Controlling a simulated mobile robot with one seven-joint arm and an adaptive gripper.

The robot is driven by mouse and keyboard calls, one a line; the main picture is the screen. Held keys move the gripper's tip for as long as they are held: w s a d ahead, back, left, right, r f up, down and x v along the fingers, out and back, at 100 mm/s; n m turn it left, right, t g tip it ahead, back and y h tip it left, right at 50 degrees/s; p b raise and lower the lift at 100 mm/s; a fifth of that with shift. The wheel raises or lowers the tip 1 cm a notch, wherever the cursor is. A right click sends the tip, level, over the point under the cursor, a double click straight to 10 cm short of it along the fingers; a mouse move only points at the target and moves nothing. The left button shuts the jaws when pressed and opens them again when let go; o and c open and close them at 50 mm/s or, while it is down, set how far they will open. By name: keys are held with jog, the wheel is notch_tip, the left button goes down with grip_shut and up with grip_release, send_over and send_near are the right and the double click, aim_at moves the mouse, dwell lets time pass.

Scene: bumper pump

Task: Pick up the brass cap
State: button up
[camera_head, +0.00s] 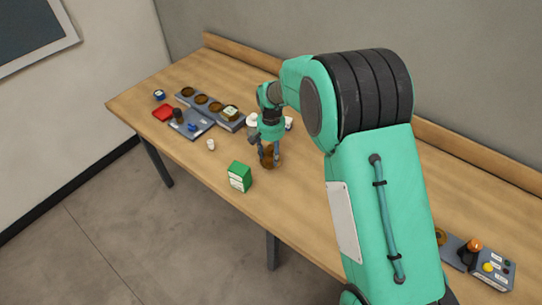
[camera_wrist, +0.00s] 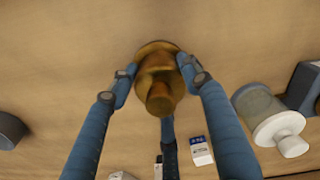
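The brass cap (camera_wrist: 157,68) is in the middle of the wrist view, with a wide flange and a narrower knob toward the camera. My gripper (camera_wrist: 156,70) has three blue fingers around it, and the left and right fingertips appear to press on its sides. The third fingertip is partly hidden behind the knob. In the head view the brass cap (camera_head: 268,158) is under my gripper (camera_head: 269,153), at or just above the wooden table. I cannot tell whether its base touches the wood.
A green box (camera_head: 239,176) stands left of the cap on the table (camera_head: 310,190). A white jar (camera_wrist: 262,112) is close on the right in the wrist view. A grey holder with brown wells (camera_head: 208,106) lies farther left; a control box (camera_head: 493,268) is at lower right.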

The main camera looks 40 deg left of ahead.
aim_at(271, 148)
jog(key=c, duration=0.3)
jog(key=shift+r, duration=0.15)
jog(key=shift+r+p, duration=0.45)
jog(key=shift+r, duration=1.15)
jog(key=shift+s+d+r, duration=0.15)
jog(key=shift+s+d, duration=0.05)
jog(key=shift+d, duration=0.05)
jog(key=s+d, duration=0.3)
jog(key=d, duration=0.1)
jog(key=s+d+p, duration=0.1)
jog(key=s+d, duration=0.2)
jog(key=s+d+r, duration=0.1)
jog(key=s+d, duration=0.3)
jog(key=shift+d+r+p, duration=0.1)
jog(key=shift+d+p, duration=0.2)
jog(key=shift+d, duration=0.05)
